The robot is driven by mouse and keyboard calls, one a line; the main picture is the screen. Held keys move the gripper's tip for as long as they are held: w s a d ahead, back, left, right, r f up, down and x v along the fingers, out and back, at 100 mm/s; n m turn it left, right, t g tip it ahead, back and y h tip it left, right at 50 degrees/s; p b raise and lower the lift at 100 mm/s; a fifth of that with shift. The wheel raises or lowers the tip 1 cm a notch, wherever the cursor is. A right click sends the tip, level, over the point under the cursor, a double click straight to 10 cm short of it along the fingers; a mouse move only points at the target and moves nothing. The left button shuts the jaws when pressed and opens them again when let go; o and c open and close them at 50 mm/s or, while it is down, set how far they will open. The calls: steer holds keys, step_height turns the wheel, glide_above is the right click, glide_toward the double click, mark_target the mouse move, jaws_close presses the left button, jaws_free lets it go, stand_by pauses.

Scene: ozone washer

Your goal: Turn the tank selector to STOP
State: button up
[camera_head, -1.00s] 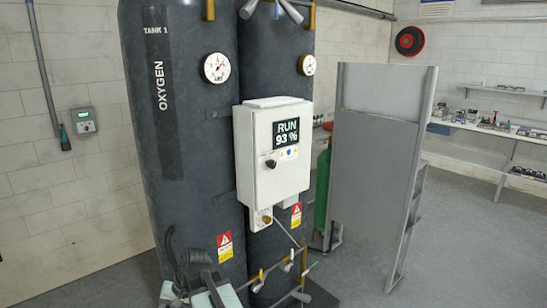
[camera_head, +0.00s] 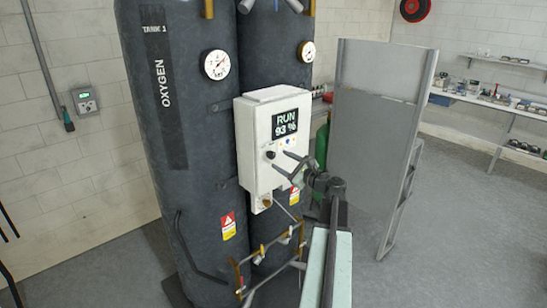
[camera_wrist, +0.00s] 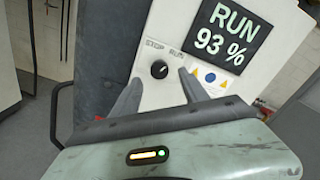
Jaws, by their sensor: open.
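The tank selector is a small black round knob (camera_wrist: 159,69) on the white control box (camera_head: 249,151), between the printed words STOP on its left and RUN on its right. The knob's white mark points up and to the right, toward RUN. It also shows as a dark knob in the head view (camera_head: 270,155). The display (camera_wrist: 228,36) reads RUN 93 %. My gripper (camera_head: 283,161) is open and empty in front of the box. In the wrist view its two fingers (camera_wrist: 158,88) stand either side of and below the knob; contact cannot be told.
Two dark tanks (camera_head: 175,120), one labelled OXYGEN, stand behind the box. Pipes with brass fittings (camera_head: 265,255) run low in front of them. A grey panel (camera_head: 375,120) stands to the right. The floor at the right is open.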

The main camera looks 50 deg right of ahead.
mark_target(273, 156)
steer(key=w, duration=0.5)
steer(key=shift+d, duration=0.15)
